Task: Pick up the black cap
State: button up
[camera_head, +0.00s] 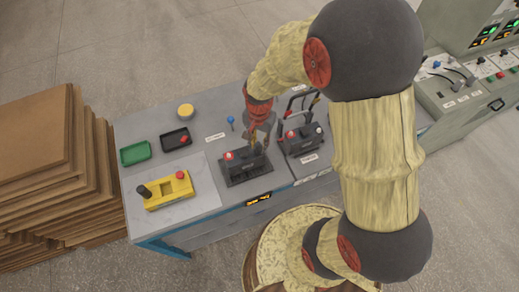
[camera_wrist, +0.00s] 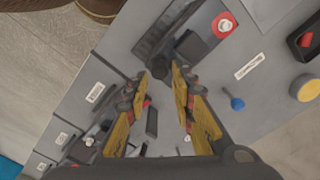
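My gripper (camera_wrist: 161,72) points down over the black battery (camera_head: 246,167) in the middle of the table. Its two yellow-padded fingers are apart in the wrist view. A small dark shape, apparently the black cap (camera_wrist: 160,64), shows at the gap between the fingertips; contact cannot be made out. In the head view the fingers largely hide that end of the battery. The battery's other end carries a red cap (camera_head: 228,155), which also shows in the wrist view (camera_wrist: 224,25). A yellow battery (camera_head: 168,193) at the left carries a black post (camera_head: 144,191) and a red cap (camera_head: 180,175).
A green tray (camera_head: 135,153), a dark tray (camera_head: 175,139) with a red piece, a yellow round container (camera_head: 185,111) and a blue-handled tool (camera_head: 231,122) lie behind. Stacked boards (camera_head: 45,150) stand left.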

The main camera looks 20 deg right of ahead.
aim_at(259, 148)
notch_tip(259, 148, down, 4)
jog(key=shift+f+b, duration=0.1)
jog(key=shift+b, duration=0.2)
jog(key=shift+c, duration=1.3)
jog(key=shift+c, duration=0.8)
jog(key=shift+r, duration=0.2)
